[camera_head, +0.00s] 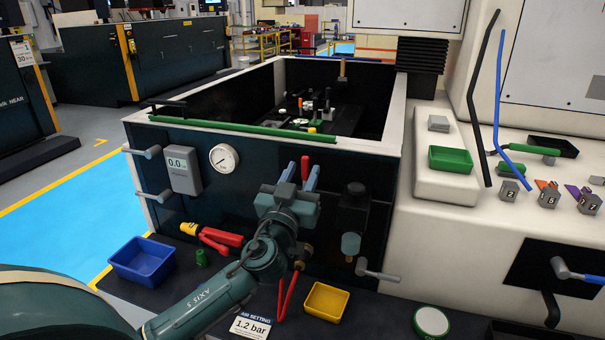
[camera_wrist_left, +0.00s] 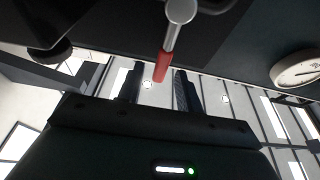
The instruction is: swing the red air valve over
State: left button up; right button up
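The red air valve shows as a red-tipped lever (camera_head: 305,168) standing at the front panel of the dark tank. In the left wrist view the lever's red grip (camera_wrist_left: 161,66) hangs from a grey metal pivot (camera_wrist_left: 180,10). My left gripper (camera_head: 299,176) is in front of the panel with its two fingers pointing at the lever. In the left wrist view my left gripper (camera_wrist_left: 160,88) is open, with the red grip between the fingers and gaps on both sides. The valve's lower part is hidden behind the gripper in the head view. My right gripper is not in view.
A round gauge (camera_head: 224,157) and a digital display (camera_head: 183,170) sit left on the panel. A red-and-yellow tool (camera_head: 213,237), blue bin (camera_head: 143,262), yellow bin (camera_head: 326,302) and "1.2 bar" card (camera_head: 251,326) are on the ledge below. A grey-handled lever (camera_head: 376,270) sticks out at right.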

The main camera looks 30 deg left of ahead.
pick_arm(q)
jog(key=shift+s+d+b, duration=0.15)
jog(key=shift+s+d, duration=0.05)
jog(key=shift+s, duration=0.6)
jog(key=shift+s+d+b, duration=0.1)
jog(key=shift+s+d, duration=0.05)
jog(key=shift+s, duration=0.65)
jog(key=shift+s+d+b, duration=0.15)
jog(key=shift+s+d, duration=0.05)
jog(key=shift+s, duration=0.6)
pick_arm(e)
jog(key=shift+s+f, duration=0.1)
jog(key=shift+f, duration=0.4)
